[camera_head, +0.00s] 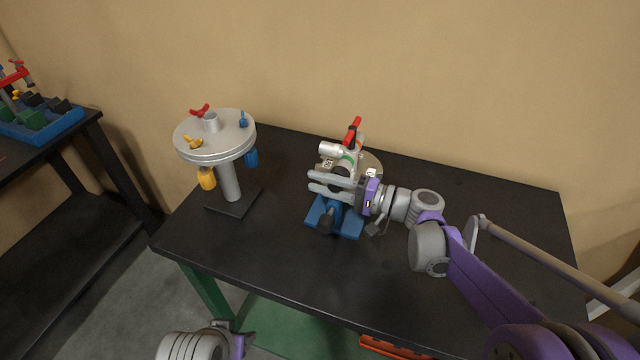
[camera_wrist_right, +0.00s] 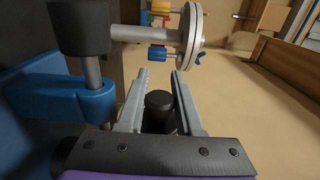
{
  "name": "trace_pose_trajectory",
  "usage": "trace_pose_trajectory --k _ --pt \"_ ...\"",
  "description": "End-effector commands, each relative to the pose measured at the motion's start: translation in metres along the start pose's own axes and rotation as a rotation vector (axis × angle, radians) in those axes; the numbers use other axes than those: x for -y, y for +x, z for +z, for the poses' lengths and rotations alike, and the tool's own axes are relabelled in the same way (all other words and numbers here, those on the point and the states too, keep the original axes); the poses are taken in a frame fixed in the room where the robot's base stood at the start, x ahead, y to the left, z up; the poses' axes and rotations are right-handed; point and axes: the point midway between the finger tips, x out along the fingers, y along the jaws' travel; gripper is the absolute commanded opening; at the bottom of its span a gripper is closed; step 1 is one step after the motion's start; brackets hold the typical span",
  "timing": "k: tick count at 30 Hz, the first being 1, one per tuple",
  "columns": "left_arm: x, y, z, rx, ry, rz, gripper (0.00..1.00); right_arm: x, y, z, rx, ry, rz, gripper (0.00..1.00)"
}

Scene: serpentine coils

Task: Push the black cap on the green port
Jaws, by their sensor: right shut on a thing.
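My right gripper (camera_head: 312,181) reaches in from the right over the valve stand on the table, its fingers pointing left. It is shut on the black cap (camera_wrist_right: 160,104), a short dark cylinder that sits between the two grey fingers in the wrist view. In the head view the cap (camera_head: 340,174) is partly hidden by the fingers. The green port (camera_head: 347,158), a pale pipe end with a green band, is just behind the fingers. The frames do not show clearly whether cap and port touch.
A blue base (camera_head: 348,224) with a black knob (camera_head: 325,221) is below the gripper. A red-handled valve (camera_head: 352,132) rises behind. A round grey pedestal (camera_head: 215,150) with coloured valves stands left.

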Motion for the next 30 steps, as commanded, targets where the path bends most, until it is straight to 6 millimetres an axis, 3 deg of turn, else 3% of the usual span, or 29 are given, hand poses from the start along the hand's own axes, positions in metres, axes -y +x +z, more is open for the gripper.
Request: trace_pose_trajectory --k 29,30 --pt "0.000 -0.001 0.000 0.000 0.000 0.000 0.55 0.001 0.000 -0.014 -0.003 0.000 -0.001 0.00" --pt "0.000 -0.001 0.000 0.000 0.000 0.000 0.55 0.001 0.000 -0.015 -0.003 0.000 -0.001 0.40"
